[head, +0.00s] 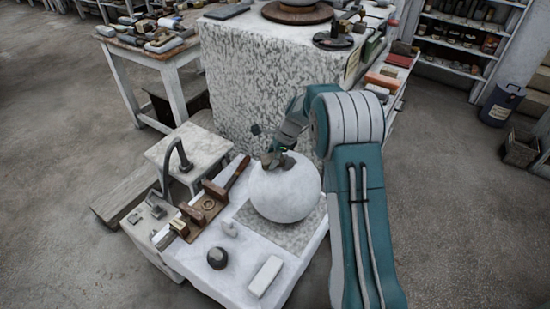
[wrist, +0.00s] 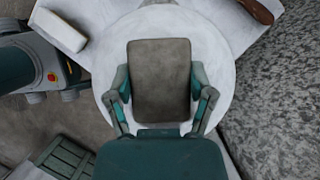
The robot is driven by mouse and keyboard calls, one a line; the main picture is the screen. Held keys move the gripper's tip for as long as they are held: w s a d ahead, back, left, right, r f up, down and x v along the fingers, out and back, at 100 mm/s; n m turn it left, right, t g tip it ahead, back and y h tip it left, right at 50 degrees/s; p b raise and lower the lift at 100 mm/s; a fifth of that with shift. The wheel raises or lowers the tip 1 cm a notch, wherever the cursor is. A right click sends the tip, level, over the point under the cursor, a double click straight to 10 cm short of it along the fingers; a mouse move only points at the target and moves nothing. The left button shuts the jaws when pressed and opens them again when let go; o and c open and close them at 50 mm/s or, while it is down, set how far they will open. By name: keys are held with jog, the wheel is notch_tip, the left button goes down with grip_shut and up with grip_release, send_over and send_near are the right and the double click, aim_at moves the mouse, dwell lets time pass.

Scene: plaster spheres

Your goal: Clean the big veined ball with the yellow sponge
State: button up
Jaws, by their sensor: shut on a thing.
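A big pale ball (head: 285,194) rests on a speckled grey patch of the white work block. Its surface looks plain grey-white; I cannot make out veins. It also fills the middle of the wrist view (wrist: 222,50). My gripper (head: 278,161) is at the top of the ball, on its upper left side. It is shut on a flat, rounded rectangular pad (wrist: 160,85), seemingly the sponge, which looks grey-brown rather than yellow. The pad lies over the ball; whether it touches the surface is hidden by the pad itself.
The white work block (head: 205,262) also bears a white bar (head: 265,276), a small dark ball (head: 217,258) and a wooden tool rack (head: 203,205). A large speckled stone block (head: 255,75) stands close behind.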

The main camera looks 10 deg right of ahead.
aim_at(292, 161)
jog(key=shift+s+d+r, duration=0.1)
jog(key=shift+d+r, duration=0.05)
jog(key=shift+d, duration=0.95)
jog(key=shift+d+r, duration=0.1)
jog(key=shift+d, duration=0.95)
jog(key=shift+a+f, duration=0.15)
jog(key=shift+a, duration=0.95)
jog(key=shift+a+f, duration=0.1)
jog(key=shift+a, duration=0.95)
jog(key=shift+d+r, duration=0.85)
jog(key=shift+d, duration=0.15)
jog(key=shift+d+f+y, duration=0.1)
jog(key=shift+d+y, duration=1.5)
jog(key=shift+d, duration=0.85)
